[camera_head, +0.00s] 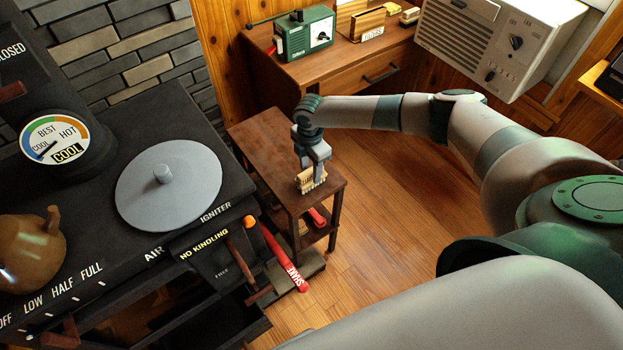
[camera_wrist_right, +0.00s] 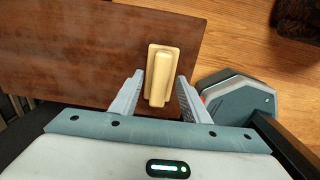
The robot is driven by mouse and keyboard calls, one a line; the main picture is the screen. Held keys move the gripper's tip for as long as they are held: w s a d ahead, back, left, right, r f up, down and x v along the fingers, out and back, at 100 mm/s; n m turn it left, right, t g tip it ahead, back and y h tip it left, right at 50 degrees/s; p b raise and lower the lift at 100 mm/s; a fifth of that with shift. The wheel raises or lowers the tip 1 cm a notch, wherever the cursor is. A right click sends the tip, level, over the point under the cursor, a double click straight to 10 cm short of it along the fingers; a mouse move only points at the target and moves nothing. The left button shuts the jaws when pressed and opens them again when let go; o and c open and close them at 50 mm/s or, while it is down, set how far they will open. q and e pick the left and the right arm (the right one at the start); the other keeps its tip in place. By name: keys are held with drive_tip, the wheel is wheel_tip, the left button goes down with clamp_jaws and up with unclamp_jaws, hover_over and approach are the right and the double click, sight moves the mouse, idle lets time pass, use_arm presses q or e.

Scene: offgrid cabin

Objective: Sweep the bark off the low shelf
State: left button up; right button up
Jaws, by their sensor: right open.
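The low shelf (camera_head: 262,132) is a narrow dark brown wooden stand with a lower tier, beside the stove. A pale tan brush (camera_head: 306,184) with bristles lies on its top near the right end. In the right wrist view the brush (camera_wrist_right: 159,68) shows from above, with a raised handle along its middle. My right gripper (camera_head: 311,172) points down over the brush. Its open fingers (camera_wrist_right: 158,88) stand on either side of the handle, and I cannot tell if they touch it. I see no bark on the visible shelf top. My left gripper is not in view.
The black stove (camera_head: 110,225) with a grey round plate and brown kettle (camera_head: 30,250) stands left. A red item (camera_head: 317,217) lies on the lower tier. A desk (camera_head: 350,75) stands behind. The floor to the right is clear.

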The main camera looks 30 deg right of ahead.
drive_tip(key=shift+c, duration=0.3)
clamp_jaws()
drive_tip(key=shift+r+p, duration=2.85)
drive_tip(key=shift+r, duration=0.2)
